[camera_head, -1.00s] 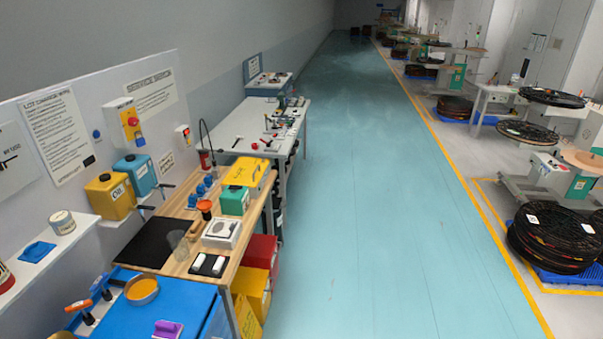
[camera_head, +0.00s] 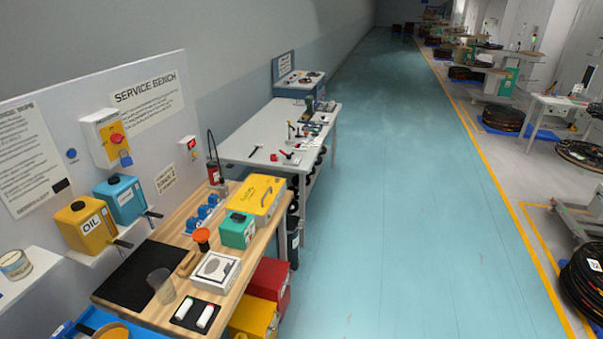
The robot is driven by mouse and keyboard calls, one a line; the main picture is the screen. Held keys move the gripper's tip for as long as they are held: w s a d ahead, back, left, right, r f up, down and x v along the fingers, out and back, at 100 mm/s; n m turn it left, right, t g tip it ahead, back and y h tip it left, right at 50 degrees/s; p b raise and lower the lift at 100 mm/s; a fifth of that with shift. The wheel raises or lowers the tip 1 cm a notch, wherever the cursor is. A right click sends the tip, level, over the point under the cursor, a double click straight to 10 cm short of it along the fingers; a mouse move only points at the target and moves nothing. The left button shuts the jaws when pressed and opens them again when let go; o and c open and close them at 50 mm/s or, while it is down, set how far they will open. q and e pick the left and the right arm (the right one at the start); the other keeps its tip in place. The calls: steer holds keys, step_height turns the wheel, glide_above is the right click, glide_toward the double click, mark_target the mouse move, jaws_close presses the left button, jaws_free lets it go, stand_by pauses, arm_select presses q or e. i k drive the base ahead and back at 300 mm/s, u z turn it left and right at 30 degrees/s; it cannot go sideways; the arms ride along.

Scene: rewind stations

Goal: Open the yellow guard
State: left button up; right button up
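A yellow box-like cover with lettering on its top (camera_head: 255,193) sits at the far right corner of the wooden service bench (camera_head: 178,315). It looks like the yellow guard and appears closed, with a handle-like bar along its right side. A green container (camera_head: 237,231) stands in front of it and hides part of its near side. Neither of my grippers is in view.
The bench also holds a white box (camera_head: 216,271), blue parts (camera_head: 203,211), a black mat (camera_head: 138,270) and a clear cup (camera_head: 161,286). Red (camera_head: 270,283) and yellow (camera_head: 254,317) bins sit below. The blue-green floor (camera_head: 390,230) to the right is clear.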

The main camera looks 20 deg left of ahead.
mark_target(258, 194)
steer(key=u, duration=0.1)
steer(key=i, duration=1.35)
steer(key=u, duration=1.5)
steer(key=i, duration=1.05)
steer(key=u, duration=0.95)
